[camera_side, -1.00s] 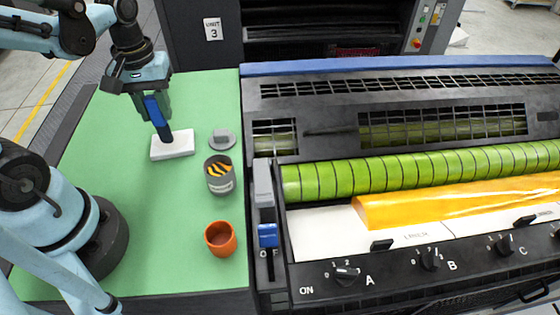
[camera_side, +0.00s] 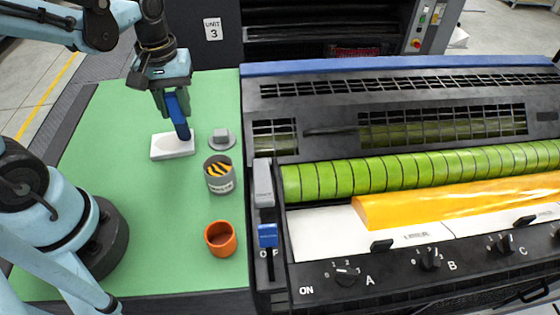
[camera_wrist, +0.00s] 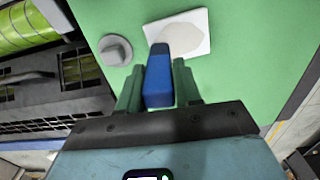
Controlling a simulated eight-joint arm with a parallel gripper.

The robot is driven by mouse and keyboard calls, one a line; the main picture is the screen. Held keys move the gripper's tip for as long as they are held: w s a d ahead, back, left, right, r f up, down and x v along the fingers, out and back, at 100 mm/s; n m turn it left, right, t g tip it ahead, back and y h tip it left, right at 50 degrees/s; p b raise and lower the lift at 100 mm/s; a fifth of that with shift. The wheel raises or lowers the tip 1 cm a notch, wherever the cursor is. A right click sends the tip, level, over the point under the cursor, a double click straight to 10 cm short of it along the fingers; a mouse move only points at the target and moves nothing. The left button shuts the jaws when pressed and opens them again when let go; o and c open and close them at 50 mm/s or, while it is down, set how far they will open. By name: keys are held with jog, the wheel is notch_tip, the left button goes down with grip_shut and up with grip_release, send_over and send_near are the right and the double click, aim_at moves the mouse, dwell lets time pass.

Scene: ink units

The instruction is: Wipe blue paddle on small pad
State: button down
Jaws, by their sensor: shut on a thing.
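My gripper (camera_side: 172,102) is shut on the blue paddle (camera_side: 178,117) and holds it with its lower end pointing down. In the wrist view the paddle (camera_wrist: 159,78) sits between the two green fingers of my gripper (camera_wrist: 158,88). The small pad (camera_side: 165,149) is a white block lying flat on the green table top. The paddle's tip is at the pad's right end; I cannot tell whether it touches. In the wrist view the pad (camera_wrist: 200,20) shows a greyish patch, partly hidden by the paddle.
A grey lid with a knob (camera_side: 221,140) lies just right of the pad. An open can (camera_side: 219,177) with yellow and black contents and an orange cup (camera_side: 220,238) stand nearer. The press (camera_side: 400,160) fills the right. The green table (camera_side: 150,230) is clear at front left.

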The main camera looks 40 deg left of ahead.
jog(key=shift+s+a, duration=1)
jog(key=shift+s, duration=0.25)
jog(key=shift+s+a, duration=1)
jog(key=shift+s, duration=0.2)
jog(key=shift+w+d, duration=1.05)
jog(key=shift+w, duration=0.2)
jog(key=shift+w+d, duration=1)
jog(key=shift+w, duration=0.2)
jog(key=shift+s+a, duration=1.05)
jog(key=shift+s, duration=0.2)
jog(key=shift+s+a, duration=1)
jog(key=shift+s, duration=0.2)
jog(key=shift+w+d, duration=1.05)
jog(key=shift+w, duration=0.2)
jog(key=shift+w+d, duration=1)
jog(key=shift+w, duration=0.25)
jog(key=shift+r, duration=3)
